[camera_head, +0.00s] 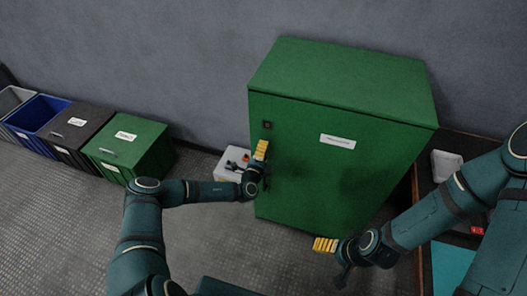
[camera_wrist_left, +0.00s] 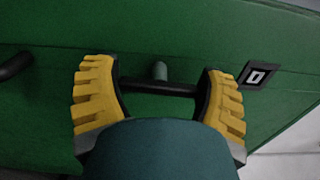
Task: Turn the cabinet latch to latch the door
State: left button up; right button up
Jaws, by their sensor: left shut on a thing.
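The green cabinet (camera_head: 320,150) stands against the wall, and its door appears closed against the frame. My left gripper (camera_head: 262,168) is at the left side of the cabinet's front. In the left wrist view, its yellow fingers (camera_wrist_left: 160,85) are on both ends of a dark bar, the latch handle (camera_wrist_left: 145,87), which lies roughly level across that picture. A grey-green stub (camera_wrist_left: 160,70) shows behind the bar's middle. In the head view my gripper hides the latch. My right gripper (camera_head: 332,260) is near the cabinet's lower front, its fingers apart and empty.
A black square with a white mark (camera_wrist_left: 259,75) sits beside the latch, and a dark curved handle (camera_wrist_left: 14,66) is on the other side. A grey box (camera_head: 234,163) stands left of the cabinet. Several bins (camera_head: 128,145) line the wall. A dark table (camera_head: 424,180) is on the right.

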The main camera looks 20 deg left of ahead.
pick_arm(q)
jog(key=shift+n, duration=0.4)
jog(key=o, duration=1.1)
jog(key=shift+c, duration=0.2)
jog(key=shift+s, duration=0.1)
jog(key=s, duration=1.1)
jog(key=shift+s+a, duration=0.2)
jog(key=shift+s, duration=0.2)
